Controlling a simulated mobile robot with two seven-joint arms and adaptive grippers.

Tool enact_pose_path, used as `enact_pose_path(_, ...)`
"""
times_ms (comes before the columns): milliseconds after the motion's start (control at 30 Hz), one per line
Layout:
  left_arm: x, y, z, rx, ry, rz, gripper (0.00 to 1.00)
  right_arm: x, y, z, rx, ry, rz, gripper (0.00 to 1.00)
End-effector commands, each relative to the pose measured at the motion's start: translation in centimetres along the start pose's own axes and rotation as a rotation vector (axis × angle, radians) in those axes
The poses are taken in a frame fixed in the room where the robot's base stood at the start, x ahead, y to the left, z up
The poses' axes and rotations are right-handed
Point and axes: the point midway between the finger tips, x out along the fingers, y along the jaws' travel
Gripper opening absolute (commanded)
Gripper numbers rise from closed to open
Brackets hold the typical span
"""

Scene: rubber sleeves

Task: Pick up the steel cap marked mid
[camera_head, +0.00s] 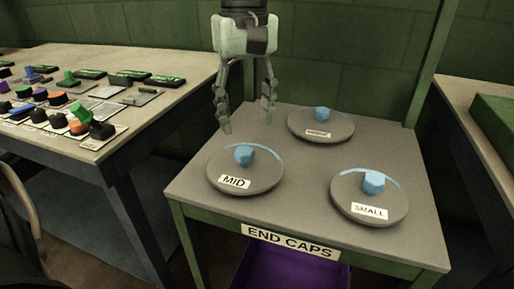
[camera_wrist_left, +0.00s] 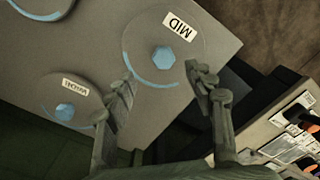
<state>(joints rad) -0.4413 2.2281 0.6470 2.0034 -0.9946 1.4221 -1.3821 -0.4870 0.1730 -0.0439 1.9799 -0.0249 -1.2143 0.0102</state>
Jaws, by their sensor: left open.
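The cap marked MID (camera_head: 240,178) is a round grey disc with a blue knob and a blue arc, lying flat at the left of the small table. It also shows in the left wrist view (camera_wrist_left: 190,67), ahead of the fingertips. My left gripper (camera_head: 246,128) hangs fingers down above the table, behind and above the MID cap. Its two fingers are spread and empty, also in the left wrist view (camera_wrist_left: 163,80). It does not appear to touch the cap. My right gripper is not in view.
A SMALL cap (camera_head: 369,192) lies at the front right and a third labelled cap (camera_head: 321,125) at the back. The table (camera_head: 300,215) reads END CAPS, with a purple bin (camera_head: 290,270) below. A bench with many small parts (camera_head: 75,105) stands left. A green wall is behind.

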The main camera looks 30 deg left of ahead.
Motion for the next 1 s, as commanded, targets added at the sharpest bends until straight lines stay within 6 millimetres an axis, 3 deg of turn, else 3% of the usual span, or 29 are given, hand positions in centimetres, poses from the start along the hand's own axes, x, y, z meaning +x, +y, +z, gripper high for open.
enact_pose_path(433, 4.7, -0.4, -0.1, -0.001, -0.005, -0.002, 0.54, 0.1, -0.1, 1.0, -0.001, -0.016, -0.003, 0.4)
enact_pose_path(600, 7.1, -0.5, -0.2, -0.002, -0.003, -0.001, 0.54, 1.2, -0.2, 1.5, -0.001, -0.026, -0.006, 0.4)
enact_pose_path(933, 7.8, -0.5, -0.2, -0.003, -0.001, 0.002, 0.54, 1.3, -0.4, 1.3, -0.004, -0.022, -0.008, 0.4)
enact_pose_path(1000, 7.8, -0.5, -0.2, -0.003, -0.001, 0.002, 0.45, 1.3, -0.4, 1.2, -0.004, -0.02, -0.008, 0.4)
